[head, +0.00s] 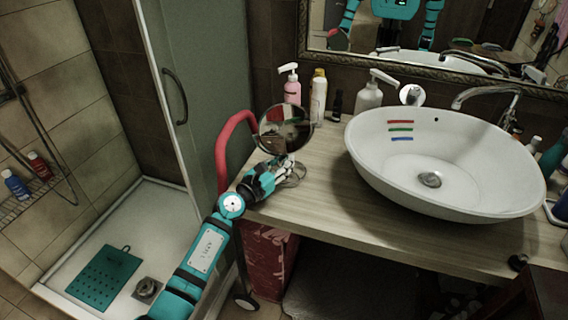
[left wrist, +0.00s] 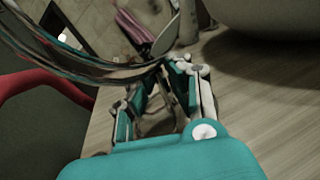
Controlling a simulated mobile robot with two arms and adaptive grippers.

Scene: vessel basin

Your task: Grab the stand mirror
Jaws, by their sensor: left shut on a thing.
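The stand mirror (head: 285,128) has a round face on a thin stand with a wire-like base, at the left end of the wooden counter. My left gripper (head: 277,172) reaches in from the left and is shut on the mirror's stand, just below the round face. In the left wrist view my gripper (left wrist: 158,95) has its fingers on both sides of the stand, and the mirror's round face (left wrist: 75,55) fills the upper left, seen nearly edge-on. The exact contact is partly hidden by the fingers. My right gripper is not in view.
A white vessel basin (head: 440,200) stands on the counter (head: 335,205) to the right. Behind the mirror are a pink pump bottle (head: 292,88), a white bottle (head: 318,100) and a white dispenser (head: 368,98). A red curved rail (head: 222,150) is at the left.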

